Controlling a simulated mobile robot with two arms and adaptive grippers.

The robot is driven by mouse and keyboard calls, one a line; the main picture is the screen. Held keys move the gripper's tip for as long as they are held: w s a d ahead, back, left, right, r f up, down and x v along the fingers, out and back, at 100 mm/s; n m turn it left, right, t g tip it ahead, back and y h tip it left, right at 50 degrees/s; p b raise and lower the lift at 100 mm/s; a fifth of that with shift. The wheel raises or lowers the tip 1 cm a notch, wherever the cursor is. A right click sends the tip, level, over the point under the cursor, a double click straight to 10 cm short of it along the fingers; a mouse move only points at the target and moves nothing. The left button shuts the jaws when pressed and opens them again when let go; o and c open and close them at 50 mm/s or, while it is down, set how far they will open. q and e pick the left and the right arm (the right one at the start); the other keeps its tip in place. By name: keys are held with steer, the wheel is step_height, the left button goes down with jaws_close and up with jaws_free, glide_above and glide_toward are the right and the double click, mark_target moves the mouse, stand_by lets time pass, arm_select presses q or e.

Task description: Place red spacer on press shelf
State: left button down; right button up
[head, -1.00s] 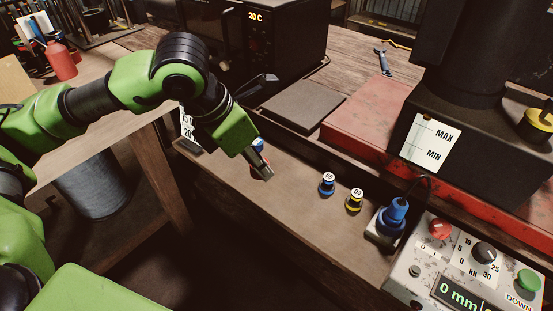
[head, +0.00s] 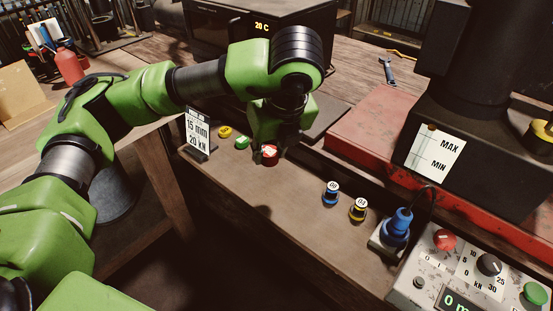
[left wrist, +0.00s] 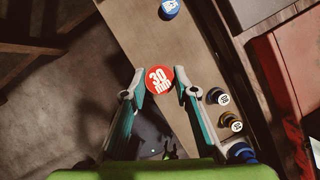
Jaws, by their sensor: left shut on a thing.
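The red spacer (head: 269,155) is a short round disc; its top reads "30 mm" in the left wrist view (left wrist: 160,82). My left gripper (head: 276,148) is shut on it, with one fingertip on each side in the left wrist view (left wrist: 160,78). A dark shadow on the wooden shelf (head: 225,185) suggests the spacer is held above it. A green spacer (head: 242,142) and a yellow spacer (head: 225,131) stand on the shelf left of the gripper. My right gripper is not in view.
A card reading 15 mm, 20 kN (head: 196,130) stands at the shelf's left end. A blue die (head: 331,193), a yellow die (head: 358,209), a blue plug (head: 397,226) and a control box (head: 425,270) are at right. The red press base (head: 375,125) lies behind. The shelf's middle is clear.

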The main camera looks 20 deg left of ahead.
arm_select(q)
steer(key=w+a+f, duration=0.1)
steer(key=w+f, duration=0.1)
steer(key=w, duration=0.1)
steer(key=w+a+f, duration=0.1)
steer(key=w+f, duration=0.1)
steer(key=w, duration=0.1)
steer(key=w+a+f, duration=0.1)
steer(key=w+f, duration=0.2)
steer(key=shift+w, duration=0.25)
steer(key=shift+w+a+f, duration=0.2)
steer(key=shift+w+f, duration=0.15)
steer(key=shift+f, duration=0.15)
steer(key=f+p, duration=0.2)
steer(key=f, duration=0.1)
steer(key=shift+w+f, duration=0.1)
steer(key=shift+w, duration=0.2)
steer(key=shift+a+f, duration=0.1)
steer(key=shift+f, duration=0.25)
